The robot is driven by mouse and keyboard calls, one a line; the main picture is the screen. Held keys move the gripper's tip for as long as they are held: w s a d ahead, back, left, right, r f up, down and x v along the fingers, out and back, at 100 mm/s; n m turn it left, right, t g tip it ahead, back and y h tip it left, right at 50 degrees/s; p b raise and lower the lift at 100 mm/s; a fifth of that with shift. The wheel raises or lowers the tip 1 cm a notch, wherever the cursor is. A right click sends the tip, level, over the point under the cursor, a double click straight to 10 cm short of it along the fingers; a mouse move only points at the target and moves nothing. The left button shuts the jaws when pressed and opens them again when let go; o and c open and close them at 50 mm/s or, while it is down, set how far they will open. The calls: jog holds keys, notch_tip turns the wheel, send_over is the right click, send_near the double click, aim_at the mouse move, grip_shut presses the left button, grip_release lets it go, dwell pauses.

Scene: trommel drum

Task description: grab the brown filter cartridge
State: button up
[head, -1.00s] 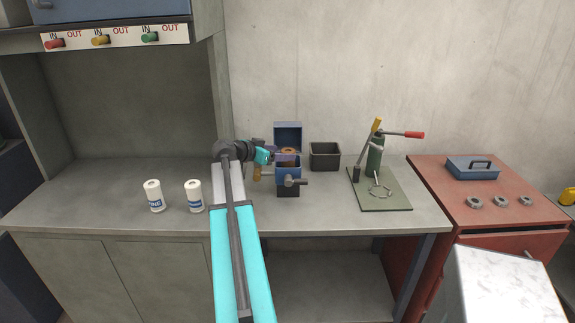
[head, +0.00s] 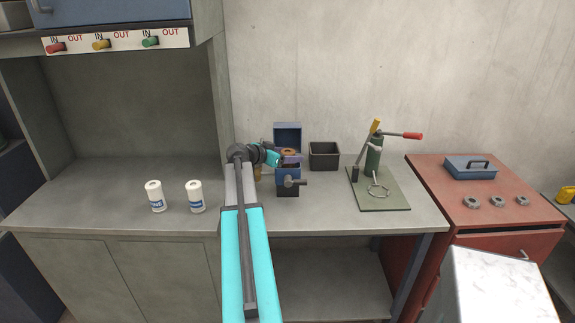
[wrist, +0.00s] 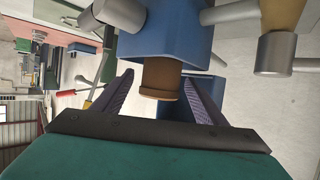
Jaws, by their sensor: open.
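The brown filter cartridge (wrist: 160,80) sticks out of a blue housing (wrist: 185,35) in the wrist view, its rimmed end toward me. In the head view its ring-like brown top (head: 289,153) shows in the blue housing (head: 288,176), below a raised blue lid (head: 287,135). My gripper (wrist: 159,76) is open, with one dark ribbed finger on each side of the cartridge in the wrist view. I cannot tell whether either finger touches it. In the head view my gripper (head: 284,159) is at the housing's opening, partly covering it.
A dark open bin (head: 324,156) stands just right of the housing. A green press (head: 375,160) stands further right on its plate. Two white canisters (head: 155,197) (head: 196,197) stand left of my arm. The bench between them and the back wall is clear.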

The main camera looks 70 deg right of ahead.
dwell(0.3)
jog(key=c, duration=1.3)
jog(key=shift+r, duration=0.25)
notch_tip(320, 180, up, 18)
jog(key=b, duration=0.4)
jog(key=shift+f, duration=0.2)
